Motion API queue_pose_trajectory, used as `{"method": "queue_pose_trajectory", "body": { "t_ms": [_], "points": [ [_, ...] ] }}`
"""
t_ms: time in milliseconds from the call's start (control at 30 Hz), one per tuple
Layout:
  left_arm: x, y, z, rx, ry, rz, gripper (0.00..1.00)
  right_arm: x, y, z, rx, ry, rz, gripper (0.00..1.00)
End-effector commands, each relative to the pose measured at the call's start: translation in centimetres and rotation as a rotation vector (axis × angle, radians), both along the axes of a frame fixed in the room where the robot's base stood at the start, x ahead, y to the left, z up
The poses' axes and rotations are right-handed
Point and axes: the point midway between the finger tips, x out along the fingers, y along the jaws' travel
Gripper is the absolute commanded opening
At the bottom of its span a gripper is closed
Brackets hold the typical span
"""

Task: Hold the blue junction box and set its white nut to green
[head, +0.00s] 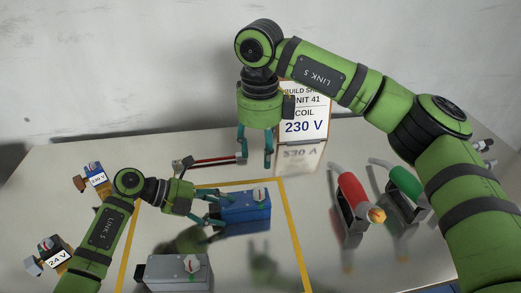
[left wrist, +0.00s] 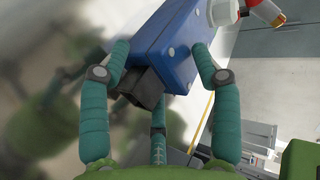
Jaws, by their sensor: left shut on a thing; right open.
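The blue junction box (head: 245,208) sits inside the yellow outline, with its white nut (head: 259,194) on top; the nut's setting is too small to read. My left gripper (head: 215,210) is shut on the left end of the box. In the left wrist view its fingers stand around the blue box (left wrist: 178,40), with a black block (left wrist: 142,88) between them and the white nut (left wrist: 223,12) at the upper edge. My right gripper (head: 254,160) is open and empty above and behind the box, fingers pointing down, apart from the nut.
A grey box (head: 160,274) stands in front. A red-striped bar (head: 212,160) lies behind. Red-handled (head: 351,192) and green-handled (head: 405,182) tools stand right. A 230 V sign (head: 304,127) stands at the back. Small 230 V (head: 97,179) and 24 V (head: 55,254) parts lie left.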

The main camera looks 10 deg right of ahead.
Motion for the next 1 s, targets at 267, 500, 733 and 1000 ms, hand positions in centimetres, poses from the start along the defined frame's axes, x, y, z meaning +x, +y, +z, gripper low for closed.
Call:
{"method": "queue_pose_trajectory", "body": {
  "t_ms": [267, 500, 733, 1000],
  "points": [
    [-0.2, 0.2, -0.7, 0.013, 0.008, -0.002, 0.91, 0.0, 0.0, -0.1, 0.000, 0.000, 0.000, 0.50],
    [-0.1, 0.1, -0.3, 0.007, 0.003, -0.001, 0.91, 0.0, 0.0, -0.1, 0.000, 0.000, 0.000, 0.50],
    [0.1, 1.7, 0.7, 0.007, -0.001, 0.003, 0.91, 0.0, 0.0, 0.0, 0.000, 0.000, -0.001, 0.50],
    [0.2, 6.7, 3.6, 0.011, 0.001, 0.003, 0.91, 0.0, 0.0, 0.0, 0.001, -0.001, 0.000, 0.50]
  ]
}}
